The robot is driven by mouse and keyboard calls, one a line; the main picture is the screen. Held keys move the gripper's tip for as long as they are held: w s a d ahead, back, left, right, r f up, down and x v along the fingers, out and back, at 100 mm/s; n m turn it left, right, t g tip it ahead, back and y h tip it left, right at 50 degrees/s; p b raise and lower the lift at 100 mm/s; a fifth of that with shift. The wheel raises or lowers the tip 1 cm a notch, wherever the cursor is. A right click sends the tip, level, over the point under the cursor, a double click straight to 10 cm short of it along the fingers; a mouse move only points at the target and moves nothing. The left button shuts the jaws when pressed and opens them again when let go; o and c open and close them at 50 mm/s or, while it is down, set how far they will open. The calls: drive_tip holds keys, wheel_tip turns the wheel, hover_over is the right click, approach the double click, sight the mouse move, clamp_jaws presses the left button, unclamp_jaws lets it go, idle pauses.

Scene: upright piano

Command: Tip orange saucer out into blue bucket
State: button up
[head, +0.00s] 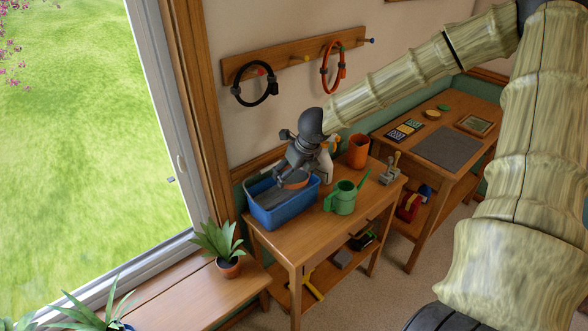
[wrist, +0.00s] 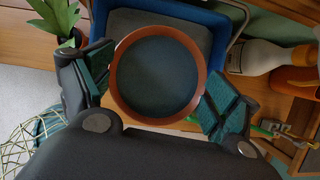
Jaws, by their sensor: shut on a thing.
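The orange saucer (head: 296,182) is a shallow round dish with an orange rim. In the wrist view the saucer (wrist: 116,76) lies between my finger pads, its rim ringing a dark, flat, greyish-teal face. I cannot tell whether that is contents or bare saucer. My gripper (wrist: 163,85) is shut on its opposite sides. In the head view my gripper (head: 305,168) holds it over the right part of the blue bucket (head: 287,211). The rectangular bucket stands on the wooden table, and its blue rim (wrist: 205,20) and grey inside show behind the saucer.
On the table (head: 325,232), a green watering can (head: 342,198), an orange pot (head: 358,151) and a hand tool (head: 391,170) stand right of the bucket. A white bottle (head: 325,166) is close beside my gripper. A potted plant (head: 229,268) is at front left.

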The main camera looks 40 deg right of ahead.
drive_tip(key=shift+w+d+r+g+p, duration=0.15)
drive_tip(key=shift+r+g+p, duration=0.3)
drive_tip(key=shift+p, duration=1.3)
drive_tip(key=shift+w+a+r+g+p, duration=0.1)
drive_tip(key=shift+r+g+p, duration=0.3)
drive_tip(key=shift+p, duration=1.35)
drive_tip(key=shift+f, duration=0.3)
drive_tip(key=shift+r+g+p, duration=0.25)
drive_tip(key=shift+g+p, duration=0.1)
drive_tip(key=shift+p, duration=0.3)
drive_tip(key=shift+p, duration=0.75)
drive_tip(key=shift+g, duration=0.3)
drive_tip(key=shift+w+r+p, duration=0.15)
drive_tip(key=shift+p, duration=0.6)
drive_tip(key=shift+g+p, duration=0.4)
drive_tip(key=shift+p, duration=0.5)
drive_tip(key=shift+w+r+p, duration=0.15)
drive_tip(key=shift+r+p, duration=0.1)
drive_tip(key=shift+p, duration=0.45)
drive_tip(key=shift+f+g+p, duration=0.1)
drive_tip(key=shift+g+p, duration=0.2)
drive_tip(key=shift+p, duration=0.15)
